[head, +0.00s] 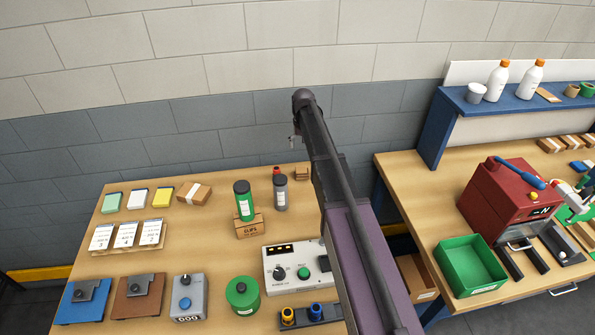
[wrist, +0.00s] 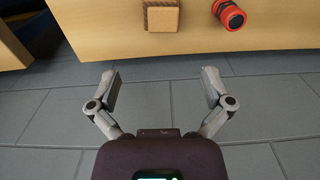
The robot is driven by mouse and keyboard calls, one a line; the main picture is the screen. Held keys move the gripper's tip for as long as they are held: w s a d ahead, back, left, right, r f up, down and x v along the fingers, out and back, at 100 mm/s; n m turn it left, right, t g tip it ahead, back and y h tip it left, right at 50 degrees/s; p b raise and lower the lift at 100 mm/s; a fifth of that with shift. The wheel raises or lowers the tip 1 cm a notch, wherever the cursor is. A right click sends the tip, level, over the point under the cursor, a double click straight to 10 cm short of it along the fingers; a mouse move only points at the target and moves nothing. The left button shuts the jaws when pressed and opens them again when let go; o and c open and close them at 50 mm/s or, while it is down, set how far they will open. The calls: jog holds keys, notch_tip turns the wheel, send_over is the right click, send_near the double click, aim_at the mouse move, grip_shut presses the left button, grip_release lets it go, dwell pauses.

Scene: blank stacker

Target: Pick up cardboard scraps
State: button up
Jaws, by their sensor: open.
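No loose cardboard scraps can be made out for certain in either view. A small brown block (wrist: 161,15) lies near the edge of the wooden table (wrist: 100,45) in the wrist view; it also shows at the back of the left table in the head view (head: 302,173). I cannot tell if it is cardboard. My gripper (wrist: 161,74) is open and empty, its fingers spread wide near that table edge, with the block ahead between them. In the head view my arm reaches over the left table toward the wall, and its fingers are too small to read.
A red-capped thing (wrist: 229,15) lies right of the block. The left table holds a taped brown box (head: 194,193), a clips box (head: 250,226), green and grey bottles and a control box (head: 290,268). An open brown carton (head: 416,272) stands between the tables, beside a green bin (head: 470,266).

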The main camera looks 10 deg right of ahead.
aim_at(302, 169)
jog(key=shift+a, duration=0.25)
notch_tip(302, 169, down, 9)
jog(key=b, duration=0.8)
jog(key=shift+r+b, duration=0.15)
jog(key=shift+b, duration=0.15)
dwell(0.6)
jog(key=shift+d+f+b, duration=0.15)
jog(key=shift+f+b, duration=2.45)
jog(key=c, duration=0.6)
